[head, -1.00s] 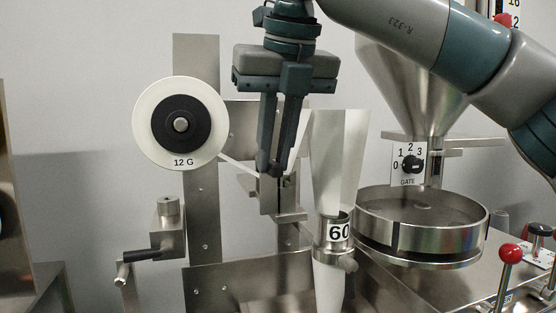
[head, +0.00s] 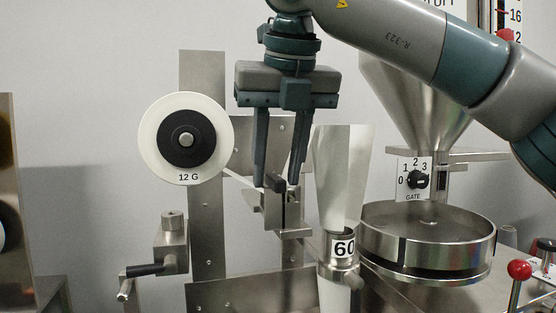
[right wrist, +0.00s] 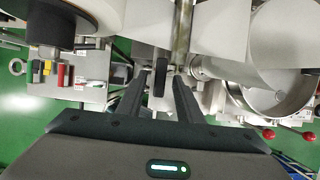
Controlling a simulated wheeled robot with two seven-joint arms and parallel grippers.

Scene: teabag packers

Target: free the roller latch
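The roller latch appears to be the small dark lever (head: 279,184) on a metal block (head: 285,215), below and right of the white film reel (head: 186,139). The lever also shows as a black bar in the right wrist view (right wrist: 160,78). My right gripper (head: 278,184) points down with its fingers spread, one on each side of the lever. In the right wrist view, the right gripper (right wrist: 154,78) is open, with the bar between its fingertips and visible gaps beside it. My left gripper is not in view.
A white forming funnel (head: 342,175) marked 60 stands close to the right of the fingers. A hopper (head: 405,85) and round metal pan (head: 430,235) are further right. A crank handle (head: 145,270) sits at lower left. A red-knobbed lever (head: 519,270) stands at lower right.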

